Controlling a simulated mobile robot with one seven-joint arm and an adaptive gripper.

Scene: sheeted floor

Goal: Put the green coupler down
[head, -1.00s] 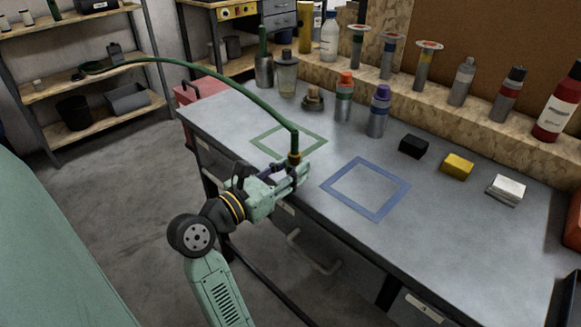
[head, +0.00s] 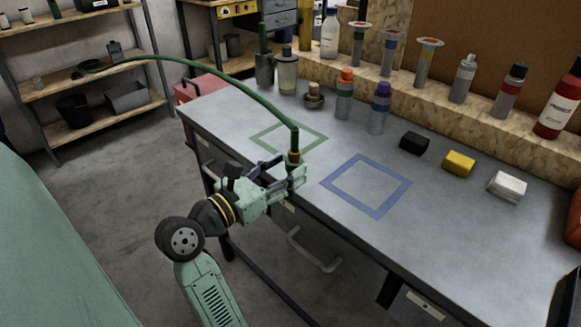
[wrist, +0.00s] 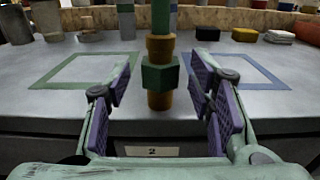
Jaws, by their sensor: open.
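The green coupler (head: 294,147) is a green nut with brass parts at the end of a green hose (head: 222,77). In the wrist view the coupler (wrist: 159,78) is upright between the purple finger pads, with a gap on both sides. My gripper (head: 283,177) is open around it near the table's front edge; it also shows in the wrist view (wrist: 160,98). A green square outline (head: 262,139) lies on the table behind the coupler, to its left. A blue square outline (head: 384,210) lies to the right. Whether the coupler's lower end touches the table is unclear.
Spray cans, including an orange-capped one (head: 344,98) and a purple-capped one (head: 378,112), stand at the back. The table (head: 330,155) between the two outlines is clear.

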